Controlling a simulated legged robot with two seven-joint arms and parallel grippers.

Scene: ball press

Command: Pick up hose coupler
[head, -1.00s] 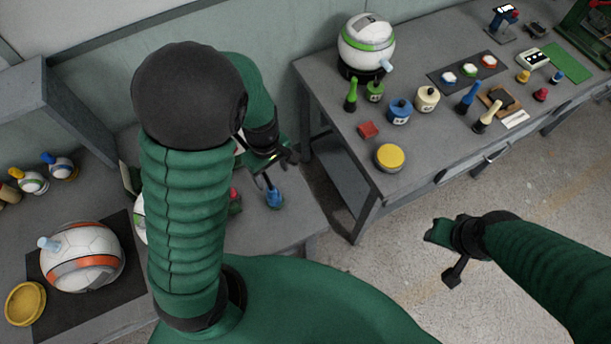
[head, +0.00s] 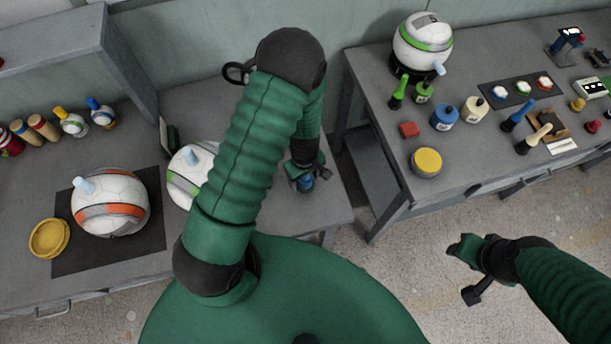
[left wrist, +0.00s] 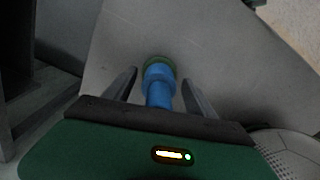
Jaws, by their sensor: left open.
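The blue hose coupler (left wrist: 158,82) stands between the two fingers of my left gripper (left wrist: 158,88) in the left wrist view, with a green ring at its far end. Both fingers are open, with a gap on each side of it. In the head view my left gripper (head: 308,178) is low over the left table, and the blue coupler (head: 305,183) shows only in part beneath it.
A white and orange ball (head: 110,203) sits on a dark mat beside a yellow dish (head: 49,238). A white and green ball (head: 187,178) stands left of my left arm. The right table (head: 385,185) carries bottles and a yellow-topped tin (head: 426,161). A floor gap separates the tables.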

